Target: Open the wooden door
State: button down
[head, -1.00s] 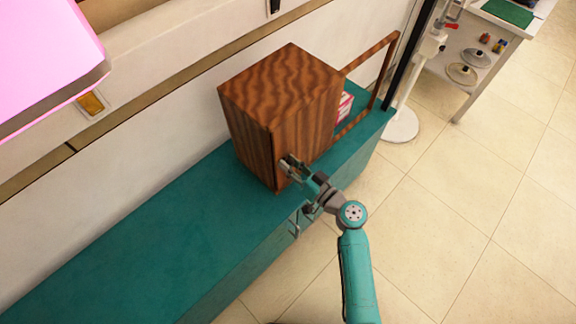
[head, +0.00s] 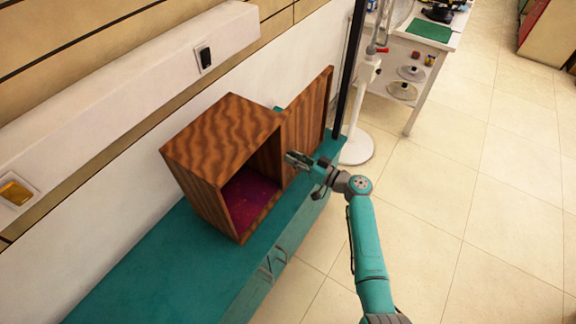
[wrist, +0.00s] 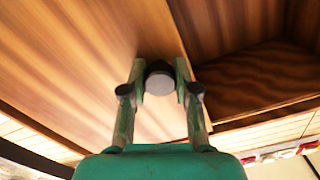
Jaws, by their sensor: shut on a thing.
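The wooden cabinet (head: 225,130) stands on a teal counter, its front open and a dark red floor showing inside. The wooden door (head: 310,105) stands swung out to the right of the opening. My gripper (head: 297,158) is at the door, in front of the cabinet's right side. In the wrist view my gripper (wrist: 160,72) is shut on a round grey knob (wrist: 160,84) on the door (wrist: 80,60). The cabinet's dark interior (wrist: 262,80) shows to the right of the door's edge. The knob is hidden in the head view.
The teal counter (head: 130,275) is bare to the left of the cabinet. A black post (head: 350,70) and a white round base (head: 357,148) stand just right of the door. A white table (head: 425,62) with pot lids is farther back. The tiled floor at right is clear.

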jog(key=shift+w+d, duration=0.3)
jog(key=shift+w, duration=0.1)
jog(key=c, duration=0.8)
grip_release()
jog(key=shift+c, duration=0.2)
jog(key=v, duration=1.2)
